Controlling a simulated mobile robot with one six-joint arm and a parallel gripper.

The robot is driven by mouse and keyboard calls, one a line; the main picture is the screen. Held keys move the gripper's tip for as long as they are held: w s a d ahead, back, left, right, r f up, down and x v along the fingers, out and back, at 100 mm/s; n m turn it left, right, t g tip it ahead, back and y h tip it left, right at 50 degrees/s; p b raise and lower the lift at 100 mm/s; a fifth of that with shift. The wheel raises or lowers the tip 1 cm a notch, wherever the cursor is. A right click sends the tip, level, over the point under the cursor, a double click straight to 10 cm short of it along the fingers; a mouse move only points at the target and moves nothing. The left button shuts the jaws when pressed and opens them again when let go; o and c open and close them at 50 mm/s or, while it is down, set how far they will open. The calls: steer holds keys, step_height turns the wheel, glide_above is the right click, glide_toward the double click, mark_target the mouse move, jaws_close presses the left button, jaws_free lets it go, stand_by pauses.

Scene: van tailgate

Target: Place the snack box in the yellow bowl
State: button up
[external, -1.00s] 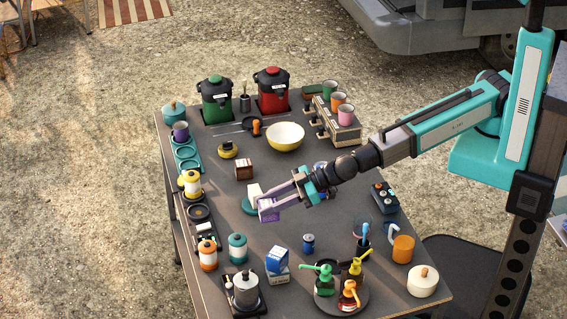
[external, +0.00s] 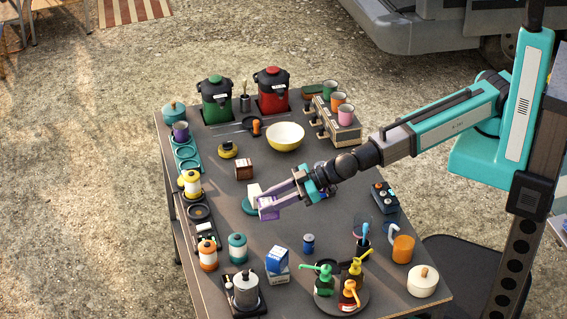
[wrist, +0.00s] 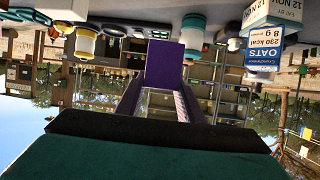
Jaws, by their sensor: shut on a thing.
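My gripper (external: 280,203) is shut on a small purple box, taken to be the snack box (external: 268,208), at the tips of its fingers over the middle of the table. In the wrist view the purple box (wrist: 165,64) stands at the far end of the fingers. I cannot tell whether it touches the table. The yellow bowl (external: 285,137) stands at the back of the table, farther back than the gripper and a little right of the box. Its pale inside looks empty.
A white block on a teal base (external: 249,208) is right behind the held box. A brown box (external: 244,170) and a yellow-black pot (external: 228,150) stand left of the bowl. Two urns (external: 271,92) stand behind.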

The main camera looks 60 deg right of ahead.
steer(key=shift+d, duration=0.1)
steer(key=shift+w+d+f+m+h, duration=0.15)
steer(key=shift+d+f+m+h, duration=0.15)
steer(key=shift+d+f, duration=0.05)
steer(key=w+d+m+h+b, duration=0.4)
steer(key=w+d, duration=0.2)
steer(key=d, duration=0.8)
steer(key=w+d+r+m+t+h+b, duration=0.1)
steer(key=w+d+m+h+b, duration=0.3)
steer(key=d, duration=1)
steer(key=w+d+r+m+t+h+b, duration=0.1)
steer(key=w+d+m+h+b, duration=0.2)
steer(key=w+d, duration=0.5)
steer(key=d+m+h, duration=0.1)
steer(key=d+h, duration=0.1)
steer(key=d, duration=0.5)
steer(key=shift+r+b, duration=0.25)
steer(key=shift+b, duration=0.15)
steer(key=shift+f, duration=0.1)
steer(key=shift+f+p, duration=0.6)
steer(key=shift+f, duration=2.25)
steer(key=shift+f, duration=0.1)
